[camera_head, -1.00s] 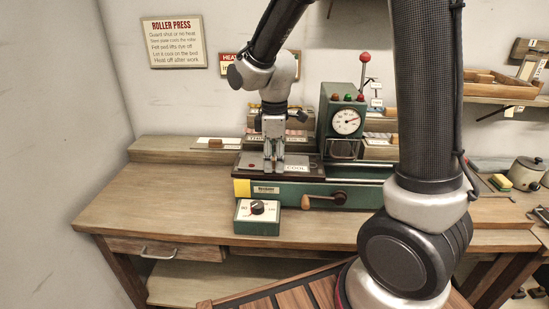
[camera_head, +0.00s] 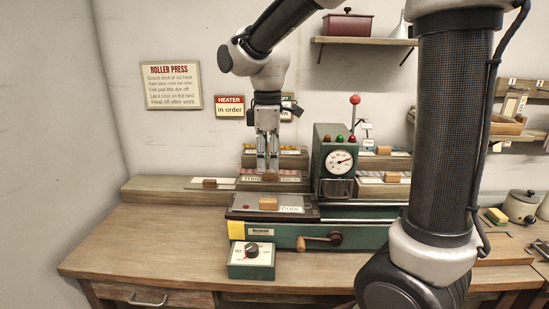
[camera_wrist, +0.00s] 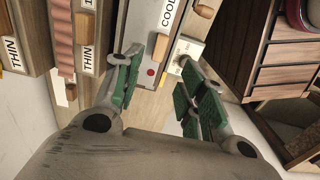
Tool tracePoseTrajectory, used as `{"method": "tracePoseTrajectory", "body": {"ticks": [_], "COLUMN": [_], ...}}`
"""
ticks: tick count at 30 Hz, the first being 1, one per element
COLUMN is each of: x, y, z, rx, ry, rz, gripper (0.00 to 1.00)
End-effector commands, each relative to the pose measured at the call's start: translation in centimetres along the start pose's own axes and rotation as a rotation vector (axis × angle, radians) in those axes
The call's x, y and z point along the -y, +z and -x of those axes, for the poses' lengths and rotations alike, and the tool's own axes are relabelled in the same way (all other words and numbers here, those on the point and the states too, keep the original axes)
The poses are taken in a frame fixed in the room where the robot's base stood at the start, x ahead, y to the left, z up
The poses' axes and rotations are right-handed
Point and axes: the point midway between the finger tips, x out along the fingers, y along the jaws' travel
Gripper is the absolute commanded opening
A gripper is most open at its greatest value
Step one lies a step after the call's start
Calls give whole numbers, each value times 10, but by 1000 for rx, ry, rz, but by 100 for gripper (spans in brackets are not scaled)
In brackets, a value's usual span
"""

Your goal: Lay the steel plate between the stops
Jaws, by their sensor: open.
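The steel plate (camera_head: 245,202) is a flat grey sheet with a wooden block handle (camera_head: 268,203). It lies flat on the bed of the green roller press (camera_head: 287,234), left of the gauge housing, beside a COOL label (camera_head: 291,209). My gripper (camera_head: 268,168) is above and behind the handle, open and empty, apart from the plate. In the wrist view my fingers (camera_wrist: 158,65) stand spread, with the wooden handle (camera_wrist: 158,47) seen between them below. I cannot make out the stops clearly, nor whether the plate's edges touch them.
The gauge housing (camera_head: 337,160) with a red-topped lever rises right of the bed. A crank (camera_head: 318,242) and a dial box (camera_head: 252,262) are in front. Racks marked THIN stand behind. Another handled plate (camera_head: 225,184) lies left. The left bench is clear.

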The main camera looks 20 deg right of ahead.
Motion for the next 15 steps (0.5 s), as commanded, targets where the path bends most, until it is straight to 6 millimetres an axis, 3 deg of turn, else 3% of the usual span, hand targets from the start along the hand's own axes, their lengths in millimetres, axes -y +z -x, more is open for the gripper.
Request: {"method": "tracePoseTrajectory", "body": {"ticks": [5, 8, 11, 15], "x": [1, 6, 18, 51], "y": [3, 22, 61, 126], "z": [6, 15, 30, 43], "rx": [-2, -23, -67, -154], "ry": [2, 23, 63, 128], "rz": [-12, -93, -269, -598], "gripper": [41, 41, 41, 41]}}
